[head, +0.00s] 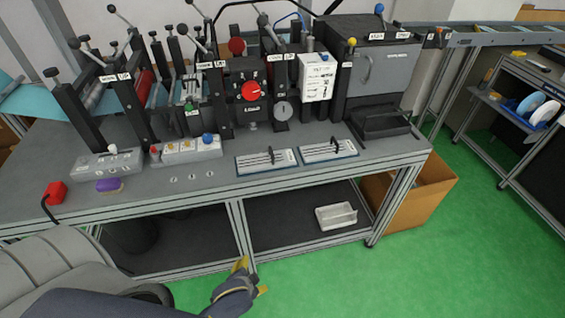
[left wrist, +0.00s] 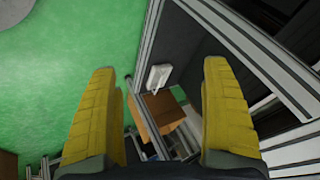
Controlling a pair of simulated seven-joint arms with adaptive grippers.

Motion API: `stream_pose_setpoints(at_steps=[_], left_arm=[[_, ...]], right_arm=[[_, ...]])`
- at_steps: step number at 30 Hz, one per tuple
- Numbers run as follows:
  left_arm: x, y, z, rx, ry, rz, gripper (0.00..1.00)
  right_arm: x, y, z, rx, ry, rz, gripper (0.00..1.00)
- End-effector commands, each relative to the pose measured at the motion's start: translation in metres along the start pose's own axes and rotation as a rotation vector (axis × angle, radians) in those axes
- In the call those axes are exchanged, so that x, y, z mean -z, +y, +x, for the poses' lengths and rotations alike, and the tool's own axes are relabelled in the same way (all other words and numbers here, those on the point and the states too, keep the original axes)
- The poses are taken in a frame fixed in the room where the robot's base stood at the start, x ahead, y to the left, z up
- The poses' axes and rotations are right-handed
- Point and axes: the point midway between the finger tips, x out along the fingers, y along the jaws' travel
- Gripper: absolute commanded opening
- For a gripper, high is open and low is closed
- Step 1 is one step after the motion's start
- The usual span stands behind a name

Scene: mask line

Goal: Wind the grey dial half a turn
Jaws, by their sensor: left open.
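The grey dial (head: 283,110) is a small round knob on the front of a dark upright block, in the middle of the machine line at the back of the bench. A larger red dial (head: 251,91) sits on the black unit just left of it. My left gripper (head: 251,277) has yellow fingers and is low in front of the bench, well away from the dial. In the left wrist view its two fingers (left wrist: 160,68) stand wide apart with nothing between them. The grey dial does not show in that view. My right gripper is in neither view.
The bench's front edge (head: 200,194) lies between my left gripper and the machines. Two slider panels (head: 266,160) and a grey button box (head: 186,150) are on the bench top. A white tray (head: 336,216) is on the lower shelf. Green floor is clear at front right.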

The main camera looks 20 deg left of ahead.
Motion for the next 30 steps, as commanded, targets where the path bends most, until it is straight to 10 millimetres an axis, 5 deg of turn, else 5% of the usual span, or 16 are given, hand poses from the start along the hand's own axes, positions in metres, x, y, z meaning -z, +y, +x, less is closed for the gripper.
stream_pose_setpoints(at_steps=[8,21,30], left_arm=[[0.116,-0.034,-0.068,-0.030,0.312,-0.230,0.82],[0.311,-0.066,-0.166,-0.447,0.977,-0.912,0.82],[0.387,-0.143,-0.229,-0.912,1.372,-1.555,0.82]], right_arm=[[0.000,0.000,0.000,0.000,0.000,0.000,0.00],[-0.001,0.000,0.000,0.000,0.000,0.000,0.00],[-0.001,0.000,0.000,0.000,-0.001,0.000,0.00]])
